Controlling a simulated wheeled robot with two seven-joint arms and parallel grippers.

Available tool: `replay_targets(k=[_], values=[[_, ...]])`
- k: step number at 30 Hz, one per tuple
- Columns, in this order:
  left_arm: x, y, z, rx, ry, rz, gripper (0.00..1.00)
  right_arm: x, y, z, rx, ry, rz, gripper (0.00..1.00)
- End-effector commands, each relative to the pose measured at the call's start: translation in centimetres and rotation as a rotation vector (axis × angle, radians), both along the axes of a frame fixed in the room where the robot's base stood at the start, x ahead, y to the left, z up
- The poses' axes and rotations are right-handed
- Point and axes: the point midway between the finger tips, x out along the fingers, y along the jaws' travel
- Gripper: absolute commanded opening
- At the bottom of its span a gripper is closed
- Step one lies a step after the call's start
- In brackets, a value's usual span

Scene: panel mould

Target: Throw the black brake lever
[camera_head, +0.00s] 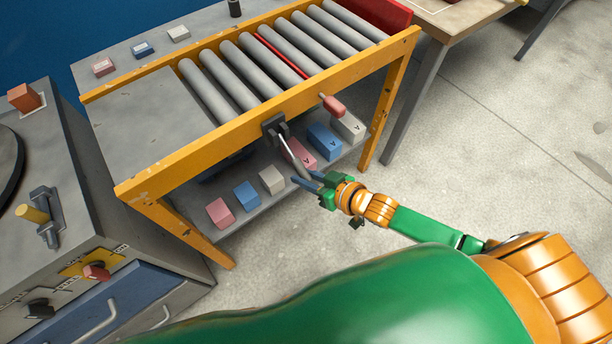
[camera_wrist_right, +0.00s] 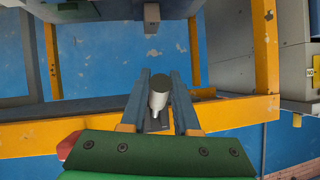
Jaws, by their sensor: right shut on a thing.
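The brake lever (camera_head: 293,157) is mounted on a dark bracket (camera_head: 273,125) on the front rail of the yellow roller conveyor (camera_head: 180,158). Its thin metal shaft slopes down and outward to a grey-black grip. My right gripper (camera_head: 307,181) is at the lower end of the lever, shut on its grip. In the right wrist view the round end of the grip (camera_wrist_right: 158,88) sits between the two blue-grey fingers of my right gripper (camera_wrist_right: 159,100). My left gripper is not in view.
A red knob (camera_head: 333,105) sticks out of the same rail to the right. Pink, blue and grey blocks (camera_head: 246,195) lie on the lower shelf. A grey machine (camera_head: 50,240) with knobs stands at left. Open concrete floor (camera_head: 480,160) lies to the right.

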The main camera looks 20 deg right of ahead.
Motion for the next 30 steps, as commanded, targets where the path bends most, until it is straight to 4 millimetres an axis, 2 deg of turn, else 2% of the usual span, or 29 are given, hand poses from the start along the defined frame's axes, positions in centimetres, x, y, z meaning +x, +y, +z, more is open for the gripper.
replay_targets(k=[1, 3, 4, 13, 24, 30], values=[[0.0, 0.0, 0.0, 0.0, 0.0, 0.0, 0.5, 0.1, 0.0, 0.1, 0.003, -0.004, 0.0, 0.38], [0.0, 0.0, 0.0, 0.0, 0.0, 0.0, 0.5, 0.1, 0.0, 0.1, 0.002, -0.003, 0.0, 0.56], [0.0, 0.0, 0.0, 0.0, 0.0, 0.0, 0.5, 0.1, 0.0, 0.1, 0.002, -0.003, 0.0, 0.59], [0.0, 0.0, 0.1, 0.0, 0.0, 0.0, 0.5, -0.1, -0.1, 0.2, 0.002, -0.001, -0.001, 0.59], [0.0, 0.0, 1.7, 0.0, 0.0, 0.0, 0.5, -4.7, -2.8, 3.0, 0.001, 0.001, 0.0, 0.59], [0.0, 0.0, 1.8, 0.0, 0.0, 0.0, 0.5, -5.3, -3.2, 3.4, 0.001, -0.002, 0.001, 0.59]])
